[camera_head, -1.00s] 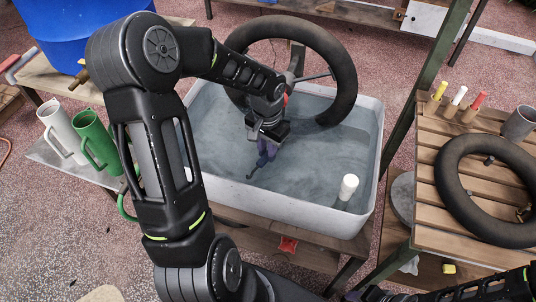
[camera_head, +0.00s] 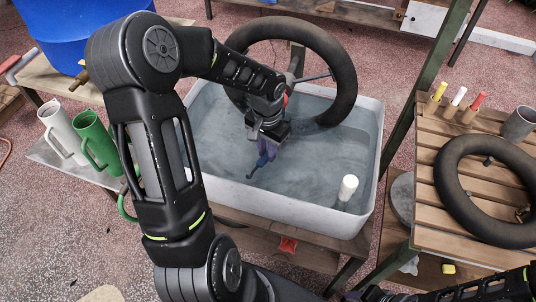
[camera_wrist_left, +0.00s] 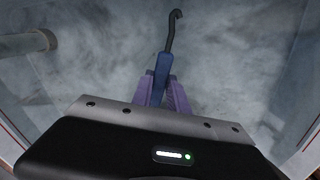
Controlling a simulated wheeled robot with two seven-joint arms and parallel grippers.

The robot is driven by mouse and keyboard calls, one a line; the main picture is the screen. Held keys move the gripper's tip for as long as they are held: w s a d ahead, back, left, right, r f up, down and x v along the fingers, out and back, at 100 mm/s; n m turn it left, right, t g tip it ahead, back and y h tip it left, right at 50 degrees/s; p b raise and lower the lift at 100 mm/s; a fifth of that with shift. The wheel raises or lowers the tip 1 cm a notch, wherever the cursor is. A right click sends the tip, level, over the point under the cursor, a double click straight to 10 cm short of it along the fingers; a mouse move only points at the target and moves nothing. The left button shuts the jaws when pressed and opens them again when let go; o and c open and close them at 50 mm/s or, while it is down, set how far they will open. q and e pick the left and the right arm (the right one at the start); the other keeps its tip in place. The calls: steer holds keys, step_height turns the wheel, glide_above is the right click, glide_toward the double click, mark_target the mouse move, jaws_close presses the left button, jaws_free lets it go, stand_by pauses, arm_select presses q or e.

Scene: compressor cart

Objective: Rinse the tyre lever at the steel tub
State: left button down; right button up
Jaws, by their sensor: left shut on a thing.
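The tub (camera_head: 357,222) is a pale grey rectangular basin of bluish water on a wooden stand. My left gripper (camera_head: 266,148) is low over the water near the tub's middle. It is shut on the tyre lever (camera_head: 259,163), which points down and to the left. In the left wrist view, the purple fingers (camera_wrist_left: 162,94) clasp the lever's blue handle (camera_wrist_left: 161,72); its dark shaft ends in a hook. The tip is at or in the water; I cannot tell how deep. My right gripper is not in view.
A black tyre (camera_head: 343,75) stands upright across the tub's back. A white cylinder (camera_head: 347,187) rises at its front right. White (camera_head: 62,133) and green (camera_head: 94,138) jugs stand left. A slatted table (camera_head: 425,190) at right holds an inner tube (camera_head: 450,200).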

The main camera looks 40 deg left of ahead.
arm_select(q)
step_height(320, 180, up, 11)
steer(key=p, duration=0.8)
steer(key=shift+r, duration=0.2)
stand_by(2.2)
step_height(320, 180, up, 4)
steer(key=p, duration=0.3)
steer(key=shift+a, duration=0.1)
steer(key=shift+f, duration=0.1)
stand_by(0.8)
